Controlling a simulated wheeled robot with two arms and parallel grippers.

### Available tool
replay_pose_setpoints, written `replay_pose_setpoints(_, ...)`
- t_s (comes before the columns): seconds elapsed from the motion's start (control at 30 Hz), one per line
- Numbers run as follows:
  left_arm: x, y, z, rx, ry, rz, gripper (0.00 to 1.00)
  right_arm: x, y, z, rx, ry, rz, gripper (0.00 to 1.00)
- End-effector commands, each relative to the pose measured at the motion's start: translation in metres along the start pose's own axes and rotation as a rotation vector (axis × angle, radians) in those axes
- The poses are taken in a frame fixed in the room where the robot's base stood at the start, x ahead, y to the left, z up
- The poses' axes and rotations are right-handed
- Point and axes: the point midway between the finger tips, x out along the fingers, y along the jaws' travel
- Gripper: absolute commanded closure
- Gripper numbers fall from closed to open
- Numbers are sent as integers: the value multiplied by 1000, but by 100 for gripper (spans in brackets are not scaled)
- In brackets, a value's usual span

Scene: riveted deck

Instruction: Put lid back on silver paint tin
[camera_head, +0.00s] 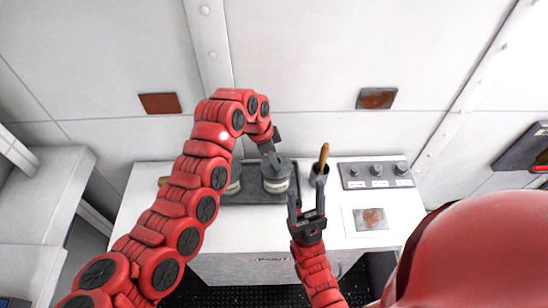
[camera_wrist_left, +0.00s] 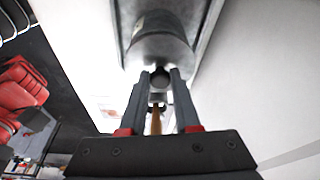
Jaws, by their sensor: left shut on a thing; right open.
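My left gripper (camera_head: 270,150) reaches down over a tin (camera_head: 276,186) with a pale band on the dark tray. It is shut on the knob of a dark grey round lid (camera_head: 283,167). The lid is at the tin's top; I cannot tell whether it is seated or just above. In the left wrist view, the fingertips (camera_wrist_left: 160,76) close on the knob, with the lid (camera_wrist_left: 158,48) beyond. A second tin (camera_head: 234,186) on the tray is mostly hidden by my left arm. My right gripper (camera_head: 307,205) is open and empty near the counter's front.
A pot (camera_head: 319,178) with a wooden-handled brush (camera_head: 324,156) stands right of the tray (camera_head: 232,198), close to my right gripper. A panel with several knobs (camera_head: 376,174) lies at the back right. A white card with a rusty patch (camera_head: 370,219) lies in front of it.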

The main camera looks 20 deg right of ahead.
Motion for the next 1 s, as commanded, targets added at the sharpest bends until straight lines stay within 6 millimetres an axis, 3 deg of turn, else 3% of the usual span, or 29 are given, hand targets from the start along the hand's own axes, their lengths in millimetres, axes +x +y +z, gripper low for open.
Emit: replay_pose_setpoints(1.0, 0, 0, 1, 0, 1, 0, 100, -11, 0, 2, 0, 0, 0, 42)
